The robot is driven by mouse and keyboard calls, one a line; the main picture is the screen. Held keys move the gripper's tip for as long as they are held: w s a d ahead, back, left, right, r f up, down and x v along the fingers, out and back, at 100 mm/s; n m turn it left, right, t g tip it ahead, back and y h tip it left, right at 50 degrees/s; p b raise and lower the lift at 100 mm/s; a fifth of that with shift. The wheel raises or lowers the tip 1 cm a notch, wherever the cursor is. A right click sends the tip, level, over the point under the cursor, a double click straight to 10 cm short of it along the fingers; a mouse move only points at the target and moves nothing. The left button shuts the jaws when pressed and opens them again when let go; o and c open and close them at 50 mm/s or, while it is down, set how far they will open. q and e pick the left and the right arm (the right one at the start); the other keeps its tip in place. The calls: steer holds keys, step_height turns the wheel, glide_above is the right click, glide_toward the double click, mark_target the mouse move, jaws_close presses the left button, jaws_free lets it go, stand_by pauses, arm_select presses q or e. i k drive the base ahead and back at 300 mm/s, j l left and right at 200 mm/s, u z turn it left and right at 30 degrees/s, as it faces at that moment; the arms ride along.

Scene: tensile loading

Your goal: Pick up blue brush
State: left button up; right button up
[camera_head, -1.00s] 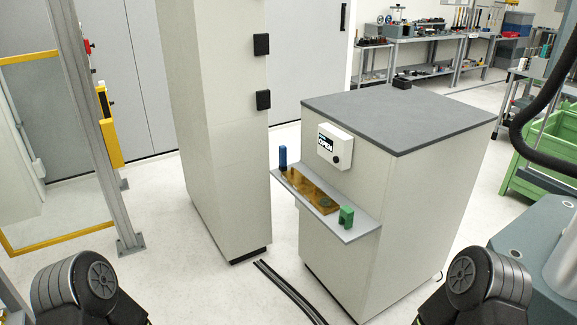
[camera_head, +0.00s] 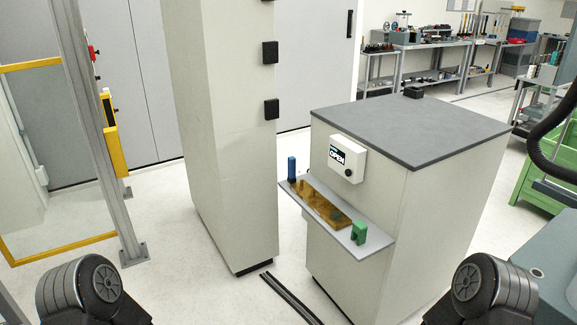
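A small upright blue object (camera_head: 292,168), which I take to be the blue brush, stands at the far left end of a narrow grey shelf (camera_head: 375,243). The shelf juts from the front of a low light-grey cabinet with a dark top. An amber tray-like piece (camera_head: 318,203) lies along the middle of the shelf. A green block (camera_head: 359,232) stands at its near right end. Dark round joints of my two arms show at the bottom left and bottom right. Neither gripper is in the picture.
A tall grey cabinet (camera_head: 225,140) stands just left of the shelf. Black cables (camera_head: 290,298) lie on the floor. A metal post (camera_head: 108,150) stands at left; green bins are at right.

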mark_target(291, 178)
steer(key=i+j, duration=0.7)
steer(key=i, duration=0.2)
steer(key=i+j+z, duration=0.1)
steer(key=i+j, duration=0.55)
steer(key=i, duration=0.25)
steer(key=i+j, duration=0.75)
steer(key=i, duration=0.15)
steer(key=i+l, duration=0.1)
steer(key=l, duration=0.2)
